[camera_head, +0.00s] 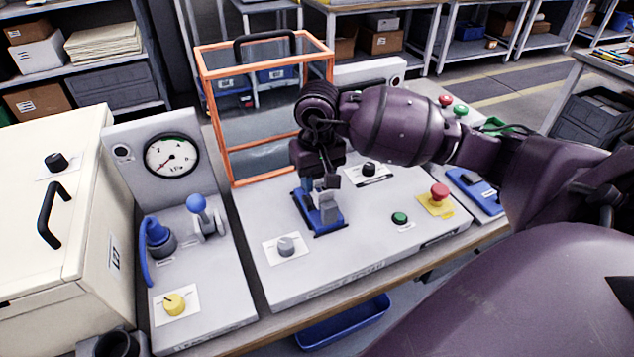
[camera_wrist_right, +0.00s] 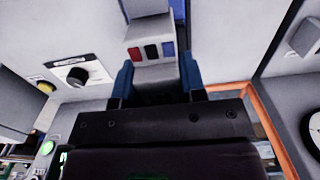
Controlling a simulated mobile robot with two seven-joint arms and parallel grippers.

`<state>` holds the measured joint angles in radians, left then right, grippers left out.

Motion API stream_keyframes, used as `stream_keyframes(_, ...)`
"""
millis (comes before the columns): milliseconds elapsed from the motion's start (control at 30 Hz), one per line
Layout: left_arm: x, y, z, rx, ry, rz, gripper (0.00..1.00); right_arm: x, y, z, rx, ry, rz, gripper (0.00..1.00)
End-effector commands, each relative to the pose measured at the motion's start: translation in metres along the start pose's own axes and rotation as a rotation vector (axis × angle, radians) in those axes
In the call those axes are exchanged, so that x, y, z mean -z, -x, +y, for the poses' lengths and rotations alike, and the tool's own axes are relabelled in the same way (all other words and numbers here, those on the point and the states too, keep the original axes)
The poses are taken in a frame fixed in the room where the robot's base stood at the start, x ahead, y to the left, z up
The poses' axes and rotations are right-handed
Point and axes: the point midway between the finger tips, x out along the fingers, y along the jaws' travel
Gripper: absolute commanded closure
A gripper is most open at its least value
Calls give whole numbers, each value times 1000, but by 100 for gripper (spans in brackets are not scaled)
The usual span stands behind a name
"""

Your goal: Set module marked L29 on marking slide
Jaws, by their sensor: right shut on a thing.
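A small grey block-like module (camera_head: 327,208) sits at or just over a blue slide (camera_head: 310,217) with dark corners on the grey console. I cannot tell whether it is fully seated. My right gripper (camera_head: 326,185) points down and is shut on the module from above. In the right wrist view the module (camera_wrist_right: 150,50) shows black, red and blue patches between the blue-padded fingers of my right gripper (camera_wrist_right: 157,85). No L29 marking is legible. My left gripper is not in view.
An orange-framed clear guard (camera_head: 228,120) with a black handle stands raised behind the slide. A grey knob (camera_head: 286,245), a green button (camera_head: 400,218) and a red emergency button (camera_head: 439,192) surround it. A gauge panel (camera_head: 150,160) stands left.

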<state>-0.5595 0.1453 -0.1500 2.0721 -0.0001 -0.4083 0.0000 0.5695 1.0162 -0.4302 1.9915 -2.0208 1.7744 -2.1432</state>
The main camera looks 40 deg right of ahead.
Motion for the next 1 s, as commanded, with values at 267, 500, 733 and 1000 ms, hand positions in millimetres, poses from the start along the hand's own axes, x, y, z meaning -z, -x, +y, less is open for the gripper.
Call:
stream_keyframes(267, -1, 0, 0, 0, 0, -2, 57, 0, -14, 0, 0, -1, 1, 100)
stream_keyframes(500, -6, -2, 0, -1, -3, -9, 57, 0, -18, 0, -1, 0, 0, 100)
stream_keyframes(733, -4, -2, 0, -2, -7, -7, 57, 0, -18, 0, 0, 0, 1, 39)
stream_keyframes(1000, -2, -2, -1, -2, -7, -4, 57, 0, -18, 0, 0, 0, 0, 36)
